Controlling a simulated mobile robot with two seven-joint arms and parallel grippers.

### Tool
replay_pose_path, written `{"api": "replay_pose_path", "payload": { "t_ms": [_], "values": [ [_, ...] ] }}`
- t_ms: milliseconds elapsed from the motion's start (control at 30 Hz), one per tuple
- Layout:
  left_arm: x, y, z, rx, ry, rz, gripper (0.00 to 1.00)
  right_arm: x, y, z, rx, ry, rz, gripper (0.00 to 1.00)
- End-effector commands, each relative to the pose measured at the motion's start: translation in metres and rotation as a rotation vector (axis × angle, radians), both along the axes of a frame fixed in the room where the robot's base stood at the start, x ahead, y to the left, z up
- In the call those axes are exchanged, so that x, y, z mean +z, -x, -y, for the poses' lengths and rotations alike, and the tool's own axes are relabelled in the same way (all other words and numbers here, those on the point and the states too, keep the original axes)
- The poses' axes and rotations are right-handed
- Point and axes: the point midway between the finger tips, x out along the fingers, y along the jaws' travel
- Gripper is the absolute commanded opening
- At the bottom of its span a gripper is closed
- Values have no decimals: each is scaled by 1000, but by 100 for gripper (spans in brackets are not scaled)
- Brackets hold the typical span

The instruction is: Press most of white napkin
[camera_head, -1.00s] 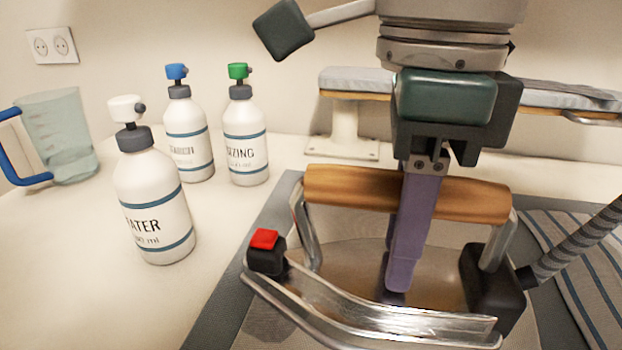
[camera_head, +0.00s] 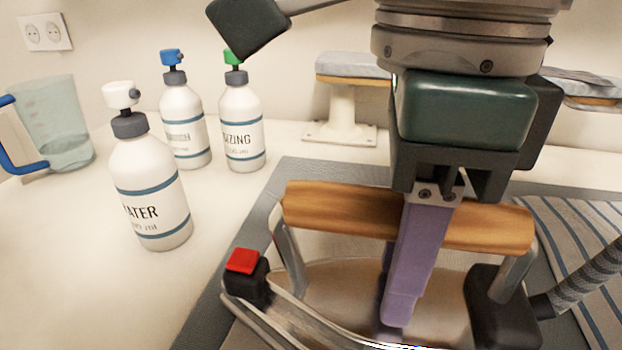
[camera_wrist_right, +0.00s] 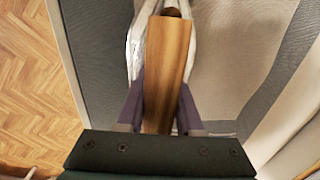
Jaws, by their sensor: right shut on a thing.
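The iron has a wooden handle (camera_head: 335,210), a metal body and a red button (camera_head: 242,261) at its left end. My right gripper (camera_head: 398,315) is shut on the handle, with its purple fingers reaching down around it. In the right wrist view, the handle (camera_wrist_right: 167,65) lies between the two fingers. A pale cloth-like area (camera_wrist_right: 225,60) lies beside the iron on the grey mat; it may be the white napkin, but I cannot tell its edges. I cannot see whether the soleplate touches it.
A WATER bottle (camera_head: 150,195), a blue-topped bottle (camera_head: 185,125) and a green-topped bottle (camera_head: 241,128) stand left of the grey mat (camera_head: 265,205). A measuring jug (camera_head: 55,125) is farther left. A small pressing board (camera_head: 345,100) stands behind. Striped cloth (camera_head: 575,235) and a ribbed hose (camera_head: 590,275) are right.

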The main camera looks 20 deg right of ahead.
Motion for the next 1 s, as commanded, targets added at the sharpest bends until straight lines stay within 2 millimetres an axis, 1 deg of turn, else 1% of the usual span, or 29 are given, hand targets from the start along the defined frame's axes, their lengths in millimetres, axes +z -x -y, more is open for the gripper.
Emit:
{"api": "replay_pose_path", "payload": {
  "t_ms": [433, 867, 1000],
  "values": [
    [0, 0, 0, 1, 1, 0, 50, -1, 15, -9, 2, -2, -3, 0],
    [0, 0, -2, -6, -8, 0, 50, -1, 16, -10, 1, 0, -2, 0],
    [2, 0, -2, -5, -9, 0, 50, 3, 16, -10, 1, 0, -2, 0]
  ]
}}
